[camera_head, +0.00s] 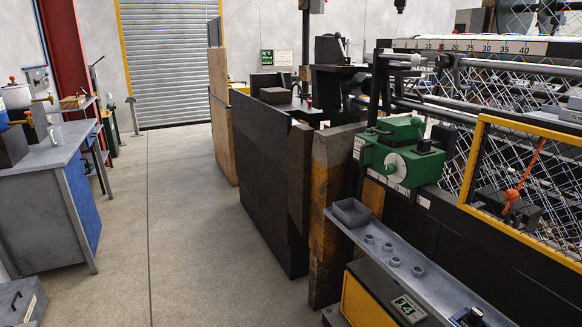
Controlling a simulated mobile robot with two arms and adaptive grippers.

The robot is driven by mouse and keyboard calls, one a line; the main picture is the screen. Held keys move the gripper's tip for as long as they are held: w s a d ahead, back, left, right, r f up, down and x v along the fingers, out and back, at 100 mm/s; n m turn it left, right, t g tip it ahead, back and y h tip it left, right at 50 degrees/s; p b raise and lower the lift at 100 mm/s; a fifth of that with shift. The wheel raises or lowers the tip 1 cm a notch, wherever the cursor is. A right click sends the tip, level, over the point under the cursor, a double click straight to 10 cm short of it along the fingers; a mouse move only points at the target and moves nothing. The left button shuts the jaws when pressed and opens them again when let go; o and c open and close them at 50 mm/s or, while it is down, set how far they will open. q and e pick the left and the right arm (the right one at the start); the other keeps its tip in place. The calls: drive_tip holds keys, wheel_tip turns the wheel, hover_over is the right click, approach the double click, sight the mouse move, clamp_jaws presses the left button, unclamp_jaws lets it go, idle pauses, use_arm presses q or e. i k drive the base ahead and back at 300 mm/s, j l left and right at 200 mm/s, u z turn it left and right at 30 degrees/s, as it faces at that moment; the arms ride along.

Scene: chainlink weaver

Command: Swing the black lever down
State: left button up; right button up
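Neither of my grippers shows in the head view. A small black lever (341,42) appears to stand up on a dark block on the machine's far part. A dark handle-like part (430,147) sits on the right of the green gearbox (400,140), which has a white dial (394,167). I cannot tell for sure which of these is the black lever. An orange-red lever (521,178) stands tilted behind the yellow-framed mesh guard (468,165).
The weaving machine fills the right side. A grey shelf (440,285) with a small tray (351,212) juts out at its front. Black and wooden panels (262,180) line the aisle. A grey-blue workbench (45,160) stands left. The concrete floor (185,230) between is clear.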

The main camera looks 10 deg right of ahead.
sight(337, 35)
drive_tip(key=i+j+z, duration=0.1)
drive_tip(key=i+z, duration=0.4)
drive_tip(key=i+j+z, duration=0.25)
drive_tip(key=z, duration=0.2)
drive_tip(key=i+j+z, duration=0.3)
drive_tip(key=z, duration=0.2)
drive_tip(key=i+j, duration=0.2)
drive_tip(key=j, duration=0.15)
drive_tip(key=i+j+z, duration=0.1)
drive_tip(key=j, duration=0.25)
drive_tip(key=i+j+z, duration=0.1)
drive_tip(key=i+j, duration=0.3)
drive_tip(key=j, duration=0.35)
drive_tip(key=i+j+z, duration=0.1)
drive_tip(key=j, duration=0.25)
drive_tip(key=i+j, duration=0.2)
drive_tip(key=j, duration=0.2)
drive_tip(key=i+j+z, duration=0.15)
drive_tip(key=j, duration=0.2)
